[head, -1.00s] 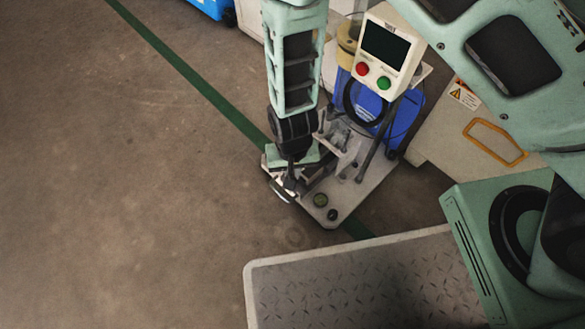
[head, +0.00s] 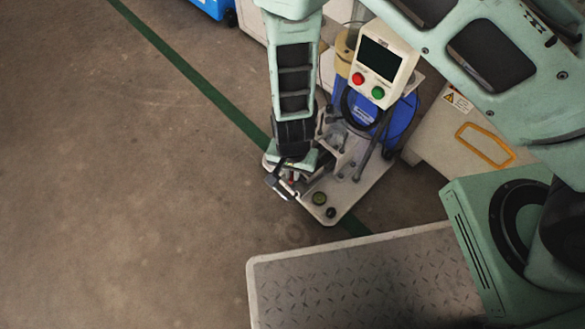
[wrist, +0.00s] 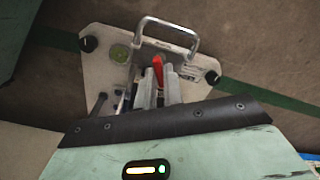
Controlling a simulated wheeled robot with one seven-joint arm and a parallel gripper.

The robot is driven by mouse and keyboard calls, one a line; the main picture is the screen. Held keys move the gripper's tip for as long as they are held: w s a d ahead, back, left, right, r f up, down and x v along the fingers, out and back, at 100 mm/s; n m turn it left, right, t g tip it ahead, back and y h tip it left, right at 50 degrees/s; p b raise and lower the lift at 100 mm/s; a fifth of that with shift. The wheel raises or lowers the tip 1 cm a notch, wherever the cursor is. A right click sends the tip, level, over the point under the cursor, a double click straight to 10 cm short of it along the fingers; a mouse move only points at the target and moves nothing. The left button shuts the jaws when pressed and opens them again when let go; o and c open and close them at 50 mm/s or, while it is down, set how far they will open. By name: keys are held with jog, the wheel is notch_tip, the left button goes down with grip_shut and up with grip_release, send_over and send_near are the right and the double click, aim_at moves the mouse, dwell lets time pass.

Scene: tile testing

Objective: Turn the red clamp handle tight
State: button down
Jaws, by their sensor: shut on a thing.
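The red clamp handle (wrist: 158,68) shows in the wrist view as a narrow red piece between my two grey fingers, near the metal loop. My gripper (wrist: 157,82) is shut on it. In the head view my gripper (head: 290,179) is low over the front left of the testing device's base plate (head: 345,200), and only a speck of red shows there. The clamp's lower part and screw are hidden by the fingers and the wrist.
A bare metal loop (wrist: 168,24) rises at the plate's edge, close to the fingertips. A round green level (wrist: 119,53) and black knobs (wrist: 88,44) sit on the plate. A control box (head: 385,58) and blue drum (head: 400,122) stand behind. The floor left is clear.

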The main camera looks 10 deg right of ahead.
dwell(0.3)
jog(key=shift+r+m+p, duration=0.1)
jog(key=shift+m+p, duration=1.15)
jog(key=shift+m, duration=0.65)
jog(key=shift+m+p, duration=0.5)
jog(key=shift+m, duration=0.6)
jog(key=c, duration=1.8)
grip_release()
jog(key=shift+o, duration=0.2)
